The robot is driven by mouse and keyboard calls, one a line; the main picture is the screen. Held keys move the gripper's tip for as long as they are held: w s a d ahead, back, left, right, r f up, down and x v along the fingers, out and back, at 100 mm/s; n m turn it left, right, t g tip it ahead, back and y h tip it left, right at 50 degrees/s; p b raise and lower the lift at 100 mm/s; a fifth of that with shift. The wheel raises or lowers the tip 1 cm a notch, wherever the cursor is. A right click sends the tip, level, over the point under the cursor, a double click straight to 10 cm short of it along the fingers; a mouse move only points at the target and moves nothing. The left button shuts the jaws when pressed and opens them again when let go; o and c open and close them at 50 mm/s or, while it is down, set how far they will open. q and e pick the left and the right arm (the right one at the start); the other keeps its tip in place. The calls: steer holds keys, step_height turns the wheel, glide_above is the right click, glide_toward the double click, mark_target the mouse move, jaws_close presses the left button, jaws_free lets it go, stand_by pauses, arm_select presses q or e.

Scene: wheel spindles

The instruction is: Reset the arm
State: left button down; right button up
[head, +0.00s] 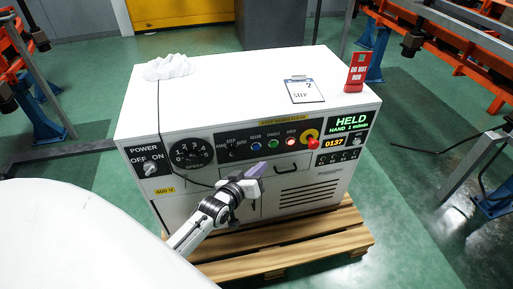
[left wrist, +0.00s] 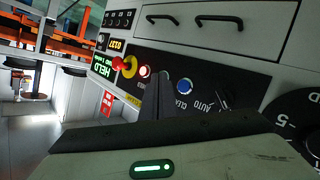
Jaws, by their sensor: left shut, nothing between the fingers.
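A white control cabinet (head: 230,110) stands on a wooden pallet. Its dark panel carries a blue button (head: 255,146), a green button (head: 273,143) and a lit red button (head: 291,141). A red mushroom knob (head: 310,138) sits on a yellow ring. A green display (head: 351,122) reads HELD. My left gripper (head: 256,170) is shut and empty in front of the cabinet, just below the blue and green buttons. In the left wrist view its fingers (left wrist: 158,98) point at the panel between the blue button (left wrist: 184,86) and the lit red button (left wrist: 145,71). They hide the green button there. My right gripper is not in view.
A clipboard (head: 304,90), a red sign (head: 357,72) and a crumpled white object (head: 168,67) are on the cabinet top. A round dial (head: 191,153) and a power switch (head: 150,168) are at the left. Two drawer handles (left wrist: 220,21) show near the panel.

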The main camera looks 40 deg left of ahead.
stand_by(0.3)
arm_select(q)
steer(key=s+d+f+m+g+h, duration=0.1)
steer(key=s+d+f+m+g, duration=0.1)
steer(key=s+d, duration=0.4)
steer(key=s+d+f+m+g+h, duration=0.1)
steer(key=s+d+m, duration=0.3)
steer(key=s, duration=0.7)
steer(key=s+d+f+m+g+h, duration=0.2)
steer(key=s+d+f+m+g, duration=0.1)
steer(key=s+d, duration=0.5)
steer(key=shift+s+d+f, duration=0.15)
steer(key=shift+d+f, duration=0.15)
steer(key=shift+d, duration=0.25)
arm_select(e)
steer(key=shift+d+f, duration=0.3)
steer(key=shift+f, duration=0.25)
